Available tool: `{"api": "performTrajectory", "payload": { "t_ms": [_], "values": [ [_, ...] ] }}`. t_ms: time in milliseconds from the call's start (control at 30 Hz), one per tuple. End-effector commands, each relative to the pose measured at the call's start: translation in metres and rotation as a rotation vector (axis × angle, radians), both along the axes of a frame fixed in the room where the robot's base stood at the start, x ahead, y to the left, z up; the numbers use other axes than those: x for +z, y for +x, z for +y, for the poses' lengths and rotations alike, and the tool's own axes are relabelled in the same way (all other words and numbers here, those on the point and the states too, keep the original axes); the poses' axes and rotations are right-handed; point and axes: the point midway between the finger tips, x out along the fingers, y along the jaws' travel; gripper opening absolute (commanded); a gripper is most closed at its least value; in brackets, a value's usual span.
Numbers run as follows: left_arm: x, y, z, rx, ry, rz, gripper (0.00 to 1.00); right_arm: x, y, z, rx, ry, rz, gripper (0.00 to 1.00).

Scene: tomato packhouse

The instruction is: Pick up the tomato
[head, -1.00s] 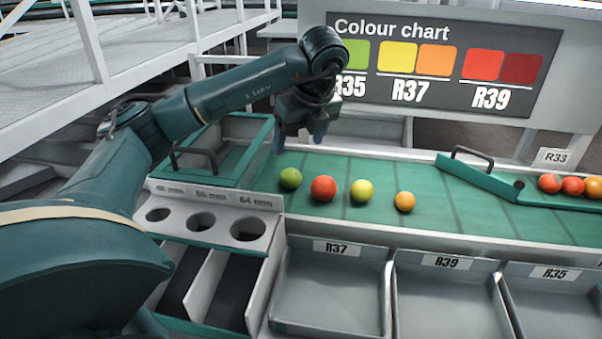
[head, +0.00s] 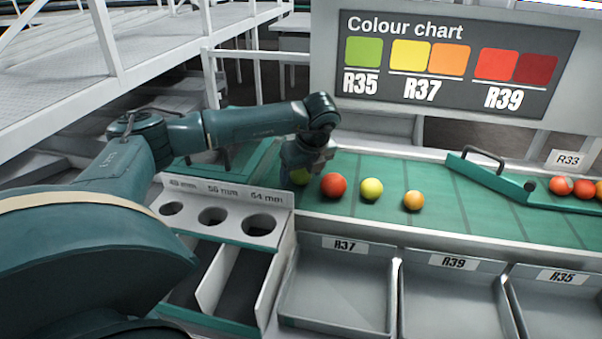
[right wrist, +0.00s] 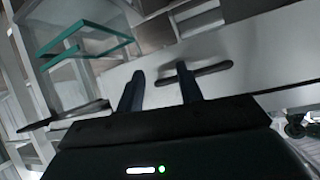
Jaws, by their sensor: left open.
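A sizing board (head: 222,192) with three round holes stands front left of the belt. Grey trays (head: 335,290) labelled R37, R39 and R35 line the front. A green guide (head: 490,178) with a handle crosses the belt at right, with more tomatoes (head: 561,186) behind it.

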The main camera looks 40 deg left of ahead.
Motion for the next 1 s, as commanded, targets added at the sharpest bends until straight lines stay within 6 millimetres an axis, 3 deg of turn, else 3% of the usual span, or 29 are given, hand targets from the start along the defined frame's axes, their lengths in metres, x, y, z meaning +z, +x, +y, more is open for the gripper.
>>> {"api": "performTrajectory", "payload": {
  "t_ms": [200,633,867,1000],
  "values": [
    [-0.001,0.0,0.0,0.0,0.0,0.0,0.71,0.0,0.0,0.0,0.002,-0.003,0.0,0.36],
    [-0.001,0.0,0.0,0.0,0.0,0.0,0.36,0.003,0.001,0.001,0.003,0.001,-0.007,0.36],
    [0.0,0.0,0.0,0.0,0.0,-0.001,0.35,0.004,0.001,0.001,0.003,0.002,-0.009,0.36],
    [0.012,0.001,0.0,0.001,-0.001,-0.002,0.35,0.003,0.001,0.001,0.003,0.003,-0.009,0.36]
  ]
}}
